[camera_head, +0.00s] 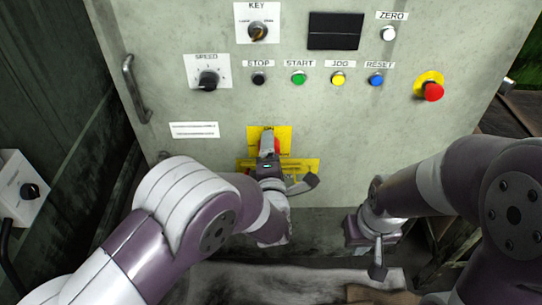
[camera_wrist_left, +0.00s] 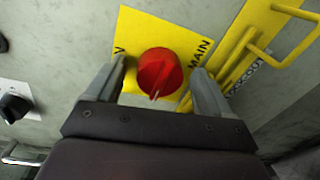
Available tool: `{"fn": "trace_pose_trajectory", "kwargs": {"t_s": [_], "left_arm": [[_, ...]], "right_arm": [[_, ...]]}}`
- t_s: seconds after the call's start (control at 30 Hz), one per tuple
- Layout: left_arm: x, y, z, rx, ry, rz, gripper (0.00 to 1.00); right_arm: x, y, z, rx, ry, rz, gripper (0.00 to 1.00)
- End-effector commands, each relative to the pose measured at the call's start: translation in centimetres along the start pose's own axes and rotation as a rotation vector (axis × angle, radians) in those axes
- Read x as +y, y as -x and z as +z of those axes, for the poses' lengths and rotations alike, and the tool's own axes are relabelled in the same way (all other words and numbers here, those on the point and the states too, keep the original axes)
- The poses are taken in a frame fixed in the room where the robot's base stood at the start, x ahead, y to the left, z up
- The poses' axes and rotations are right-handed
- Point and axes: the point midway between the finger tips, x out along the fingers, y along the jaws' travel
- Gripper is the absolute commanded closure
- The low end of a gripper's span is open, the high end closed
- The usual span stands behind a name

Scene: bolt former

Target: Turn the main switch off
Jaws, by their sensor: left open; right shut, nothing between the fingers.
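The main switch is a round red knob (camera_wrist_left: 160,70) on a yellow plate (camera_wrist_left: 136,35) marked MAIN. In the head view only a red edge of the knob (camera_head: 277,147) shows, because my left gripper (camera_head: 267,143) covers most of it. In the left wrist view my left gripper (camera_wrist_left: 160,75) is open, with one finger on each side of the knob. Gaps seem to show between the fingers and the knob; contact cannot be told. My right gripper (camera_head: 378,268) is shut and empty, low in front of the panel and right of the switch.
The grey panel (camera_head: 350,125) carries a key switch (camera_head: 257,32), a speed dial (camera_head: 208,79), several coloured buttons and a red emergency stop (camera_head: 432,91). A yellow bracket (camera_wrist_left: 273,48) sticks out right of the switch. A handle (camera_head: 135,88) stands at the panel's left edge.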

Motion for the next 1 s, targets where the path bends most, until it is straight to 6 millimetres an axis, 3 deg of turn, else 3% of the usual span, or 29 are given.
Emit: {"fn": "trace_pose_trajectory", "kwargs": {"t_s": [0.17,0.4,0.6,1.0], "left_arm": [[0.2,1.9,0.2,-0.003,-0.001,-0.002,0.19],[0.3,8.2,0.2,-0.007,-0.003,-0.002,0.19],[0.1,11.8,0.1,-0.004,-0.001,-0.001,0.19],[0.0,12.7,0.0,0.0,0.0,0.0,0.19]], "right_arm": [[0.0,0.7,-0.1,0.0,0.0,0.0,1.0],[0.0,2.2,-0.3,0.0,0.0,0.0,1.0],[0.0,2.8,-0.3,0.0,0.0,0.0,1.0],[0.0,2.8,-0.3,0.0,0.0,0.0,1.0]]}}
